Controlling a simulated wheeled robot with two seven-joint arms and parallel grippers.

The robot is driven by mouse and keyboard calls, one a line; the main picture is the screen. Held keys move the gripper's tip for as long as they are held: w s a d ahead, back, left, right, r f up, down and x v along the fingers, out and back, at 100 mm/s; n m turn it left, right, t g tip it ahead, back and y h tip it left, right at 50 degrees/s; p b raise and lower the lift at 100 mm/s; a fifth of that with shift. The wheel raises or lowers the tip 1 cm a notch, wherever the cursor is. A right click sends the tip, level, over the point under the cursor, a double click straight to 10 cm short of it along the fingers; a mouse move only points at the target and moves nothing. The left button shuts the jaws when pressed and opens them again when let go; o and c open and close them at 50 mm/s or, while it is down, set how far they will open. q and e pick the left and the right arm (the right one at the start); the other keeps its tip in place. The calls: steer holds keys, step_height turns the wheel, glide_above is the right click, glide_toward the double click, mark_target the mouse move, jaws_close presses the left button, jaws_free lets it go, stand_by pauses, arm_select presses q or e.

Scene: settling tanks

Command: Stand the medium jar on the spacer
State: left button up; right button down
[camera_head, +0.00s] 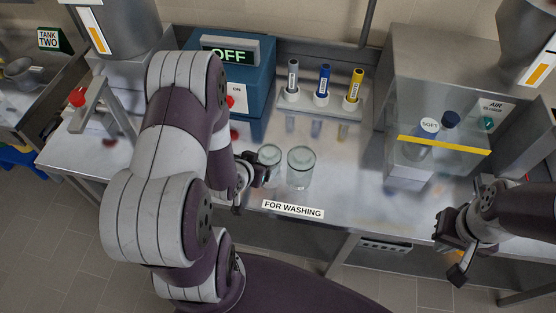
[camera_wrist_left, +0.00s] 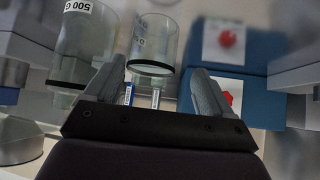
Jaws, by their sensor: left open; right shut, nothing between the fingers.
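Two clear glass jars stand side by side on the steel bench: a smaller jar (camera_head: 270,155) and a larger jar (camera_head: 301,167) to its right. I cannot tell for sure which is the medium jar, and I cannot make out the spacer. My left gripper (camera_head: 247,172) is open at the left of the smaller jar, partly hidden by my arm. In the left wrist view the smaller jar (camera_wrist_left: 154,45) shows beyond and between the open fingers (camera_wrist_left: 157,88). The larger jar (camera_wrist_left: 84,40), with lettering, is at left there. My right gripper (camera_head: 455,247) is shut and empty at the right front.
A blue unit with an OFF display (camera_head: 230,50) stands behind the jars. A rack (camera_head: 318,103) holds grey, blue and yellow tubes. A clear-fronted cabinet (camera_head: 440,115) with a yellow strip stands at right. The bench is bare around the FOR WASHING label (camera_head: 293,209).

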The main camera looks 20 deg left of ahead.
mark_target(270, 160)
arm_select(q)
steer(key=shift+x, duration=0.95)
steer(key=shift+w+d+f, duration=0.2)
steer(key=shift+w+f, duration=0.05)
steer(key=x, duration=0.5)
steer(key=shift+w+d+r+p, duration=0.2)
steer(key=shift+d+r+p, duration=0.05)
steer(key=shift+p, duration=0.15)
steer(key=shift+w+a+f, duration=0.1)
steer(key=shift+w+f, duration=0.05)
steer(key=shift+d, duration=0.2)
steer(key=c, duration=0.7)
steer(key=shift+a, duration=0.1)
steer(key=shift+c, duration=1.2)
steer(key=shift+r, duration=0.25)
